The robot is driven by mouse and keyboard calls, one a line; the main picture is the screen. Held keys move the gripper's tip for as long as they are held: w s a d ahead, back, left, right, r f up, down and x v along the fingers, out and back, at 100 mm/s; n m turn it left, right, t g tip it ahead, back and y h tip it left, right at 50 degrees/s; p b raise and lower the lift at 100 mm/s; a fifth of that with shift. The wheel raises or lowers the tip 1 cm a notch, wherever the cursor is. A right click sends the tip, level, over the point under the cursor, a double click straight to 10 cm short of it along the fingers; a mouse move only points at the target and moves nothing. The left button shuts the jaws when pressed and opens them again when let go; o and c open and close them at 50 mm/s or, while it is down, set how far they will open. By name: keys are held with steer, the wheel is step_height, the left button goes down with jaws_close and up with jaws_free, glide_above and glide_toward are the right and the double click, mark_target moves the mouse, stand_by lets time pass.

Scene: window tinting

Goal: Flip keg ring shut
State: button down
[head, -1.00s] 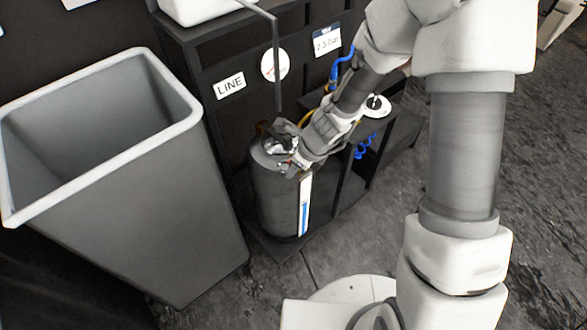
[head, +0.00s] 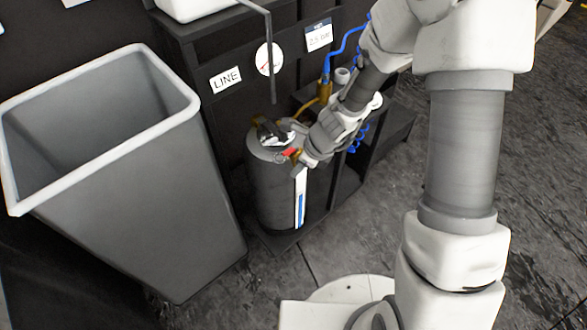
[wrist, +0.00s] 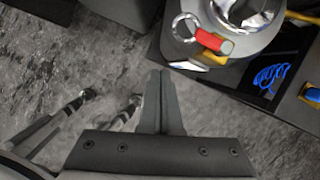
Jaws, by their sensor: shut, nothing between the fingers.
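The grey keg (head: 272,190) stands upright on the low black base, and its top shows in the wrist view (wrist: 262,42). At its rim are a red piece (wrist: 211,41) with yellow parts and a loop-shaped metal ring (wrist: 175,27) projecting out beside it. The red piece also shows in the head view (head: 289,152). Whether the ring is fully shut is unclear. My gripper (wrist: 160,76) is shut and empty, with its fingertips apart from the ring and over the floor in the wrist view. In the head view my gripper (head: 303,162) is at the keg's right front edge.
A large grey bin (head: 130,190) stands left of the keg. Behind are a black cabinet with a LINE label (head: 226,78), a round gauge (head: 269,59) and a thin dark vertical pipe. Blue hose (head: 350,40) runs to the right.

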steer(key=s+p+v, duration=0.1)
steer(key=p+v, duration=0.4)
steer(key=v, duration=0.5)
steer(key=shift+a, duration=0.3)
steer(key=s+d+r+n+t, duration=0.1)
steer(key=s+d+r+n, duration=0.1)
steer(key=r+n, duration=0.5)
steer(key=s+d+r+n+t, duration=0.1)
steer(key=s+r+n, duration=0.1)
steer(key=r+n, duration=0.5)
steer(key=s+d+r+n+t+h, duration=0.2)
steer(key=s+d+r+n+h, duration=0.2)
steer(key=s+d+r+n, duration=0.65)
step_height(320, 180, up, 15)
steer(key=m+p, duration=0.1)
steer(key=p, duration=1.2)
steer(key=shift+a+f, duration=0.2)
steer(key=shift+a, duration=0.2)
